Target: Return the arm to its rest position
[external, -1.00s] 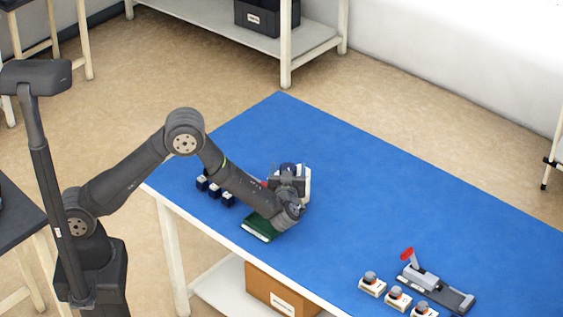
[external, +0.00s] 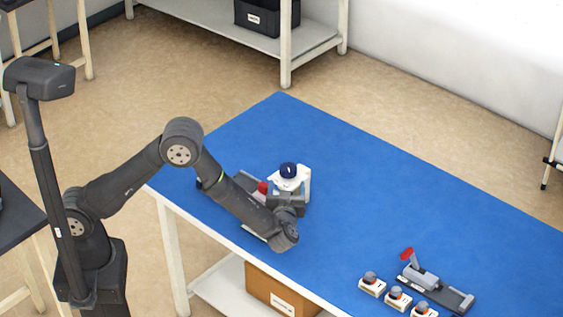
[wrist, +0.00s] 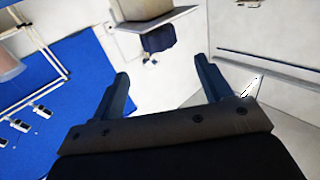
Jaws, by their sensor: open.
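My arm reaches over the blue table (external: 400,190) from the left and is bent down at the elbow. My gripper (external: 287,203) is beside a white stand (external: 303,182) with a dark blue round part (external: 288,170) on top; I cannot tell whether they touch. In the wrist view my gripper (wrist: 162,82) is open, its two dark fingers wide apart with nothing between them. A dark blue part (wrist: 158,38) under a white piece shows beyond the fingertips. A red part (external: 263,188) shows beside my forearm. The fingertips are hidden in the external view.
A lever device with a red handle (external: 407,254) and three white blocks with grey knobs (external: 397,297) stand at the table's front right. A cardboard box (external: 280,290) is on the shelf below. The table's middle and back right are clear.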

